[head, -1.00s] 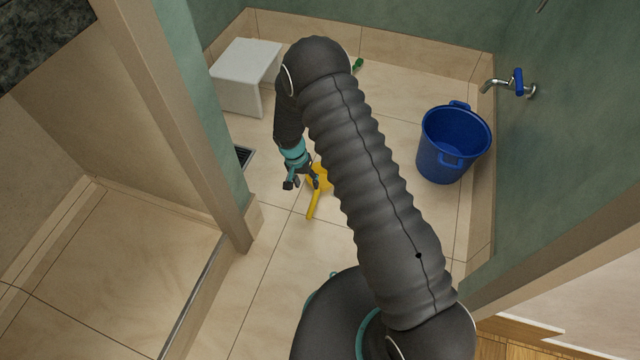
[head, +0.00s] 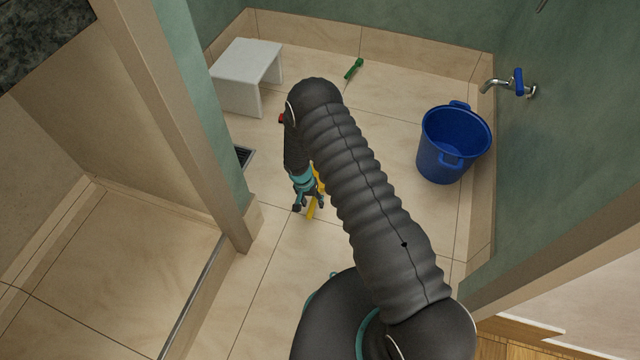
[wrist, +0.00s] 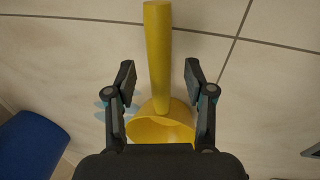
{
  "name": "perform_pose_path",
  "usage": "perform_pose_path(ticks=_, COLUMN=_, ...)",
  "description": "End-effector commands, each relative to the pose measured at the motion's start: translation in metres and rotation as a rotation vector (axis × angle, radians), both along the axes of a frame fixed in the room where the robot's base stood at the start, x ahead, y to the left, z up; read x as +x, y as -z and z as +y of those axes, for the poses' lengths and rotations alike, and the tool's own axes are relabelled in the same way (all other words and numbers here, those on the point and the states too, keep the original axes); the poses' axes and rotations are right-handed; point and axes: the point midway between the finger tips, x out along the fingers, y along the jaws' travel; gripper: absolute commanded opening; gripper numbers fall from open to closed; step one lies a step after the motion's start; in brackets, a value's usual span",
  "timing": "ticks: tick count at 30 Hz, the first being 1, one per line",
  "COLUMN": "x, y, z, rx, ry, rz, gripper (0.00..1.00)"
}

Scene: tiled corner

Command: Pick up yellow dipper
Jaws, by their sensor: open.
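The yellow dipper (wrist: 158,60) lies on the tiled floor, with its long handle pointing up in the wrist view and its round cup nearer the camera. In the head view only part of the dipper (head: 312,210) shows; my arm and gripper hide the rest. My gripper (wrist: 158,80) is open and empty, with one finger on each side of the handle near the cup. Gaps show between both fingers and the handle. In the head view my gripper (head: 307,206) points down over the dipper. I cannot tell its exact height above the handle.
A blue bucket (head: 438,160) stands at the right below a wall tap (head: 505,84). A white stool (head: 240,68) stands at the back left. A green-handled item (head: 354,69) lies near the back wall. A floor drain (head: 245,157) is left of my gripper. A door frame rises at left.

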Motion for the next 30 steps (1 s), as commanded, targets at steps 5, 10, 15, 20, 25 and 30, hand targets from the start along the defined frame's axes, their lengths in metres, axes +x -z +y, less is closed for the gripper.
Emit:
perform_pose_path(ticks=5, x=-0.0005, y=0.0126, z=-0.0028, rx=0.001, ry=0.000, rz=0.000, gripper=0.54)
perform_pose_path(ticks=10, x=-0.0004, y=0.0129, z=-0.0028, rx=0.001, ry=0.000, rz=-0.001, gripper=0.54)
perform_pose_path(ticks=15, x=-0.0006, y=0.0129, z=-0.0028, rx=0.001, ry=0.000, rz=0.000, gripper=0.24)
perform_pose_path(ticks=20, x=-0.0006, y=0.0128, z=-0.0028, rx=0.000, ry=0.000, rz=0.000, gripper=0.00)
perform_pose_path(ticks=25, x=-0.0005, y=0.0126, z=-0.0027, rx=0.001, ry=0.001, rz=0.000, gripper=0.00)
perform_pose_path(ticks=30, x=-0.0005, y=0.0108, z=-0.0026, rx=0.001, ry=0.001, rz=-0.001, gripper=0.00)
